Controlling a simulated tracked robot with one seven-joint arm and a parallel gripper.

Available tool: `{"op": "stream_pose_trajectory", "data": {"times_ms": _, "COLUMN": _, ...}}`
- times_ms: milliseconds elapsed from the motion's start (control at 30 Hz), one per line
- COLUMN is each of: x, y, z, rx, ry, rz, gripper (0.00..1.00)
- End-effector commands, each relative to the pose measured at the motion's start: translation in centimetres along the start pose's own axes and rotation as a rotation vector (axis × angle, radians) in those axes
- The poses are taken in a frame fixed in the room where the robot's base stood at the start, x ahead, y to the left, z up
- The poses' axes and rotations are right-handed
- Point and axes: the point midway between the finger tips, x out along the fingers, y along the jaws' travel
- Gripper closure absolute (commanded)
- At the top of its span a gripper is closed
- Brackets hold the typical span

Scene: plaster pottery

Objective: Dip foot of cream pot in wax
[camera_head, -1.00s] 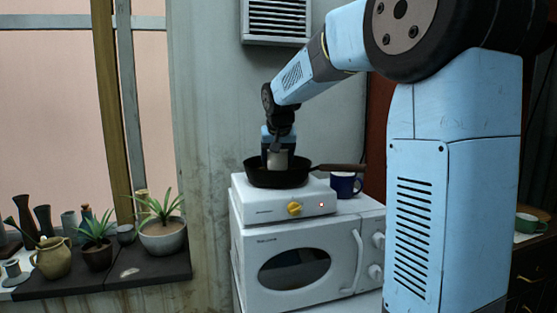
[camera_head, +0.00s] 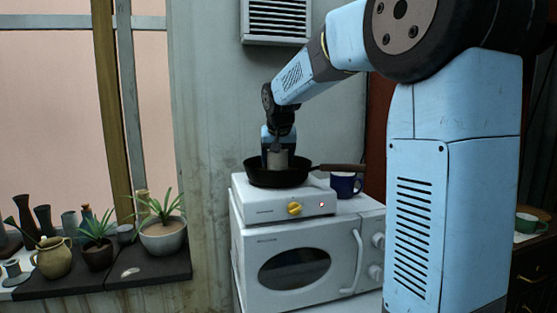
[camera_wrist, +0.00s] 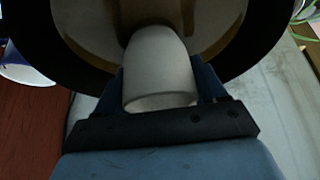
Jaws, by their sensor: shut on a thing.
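The cream pot (camera_head: 278,160) is small and pale, and hangs down inside the black frying pan. My gripper (camera_head: 277,148) is shut on it from above. In the wrist view the cream pot (camera_wrist: 160,72) sits between my two blue fingers, its narrower end toward the pan. The frying pan (camera_head: 255,177) stands on a white hotplate, its handle pointing right. Wax (camera_wrist: 215,28) shows as a pale brownish layer in the pan in the wrist view. The pot's foot is at or very near the wax; I cannot tell how deep it is.
The white hotplate (camera_head: 265,208) with a yellow knob and red light stands on a white microwave (camera_head: 250,255). A blue mug (camera_head: 344,185) is right of the hotplate. Potted plants and several vases line the windowsill (camera_head: 160,268) at left. A green cup (camera_head: 527,224) is far right.

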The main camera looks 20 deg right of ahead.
Motion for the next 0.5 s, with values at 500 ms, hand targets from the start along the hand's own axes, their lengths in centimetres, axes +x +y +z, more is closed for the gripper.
{"op": "stream_pose_trajectory", "data": {"times_ms": 500, "x": -0.14, "y": 0.00, "z": 0.00, "rx": -0.001, "ry": -0.008, "rz": 0.001, "gripper": 0.62}}
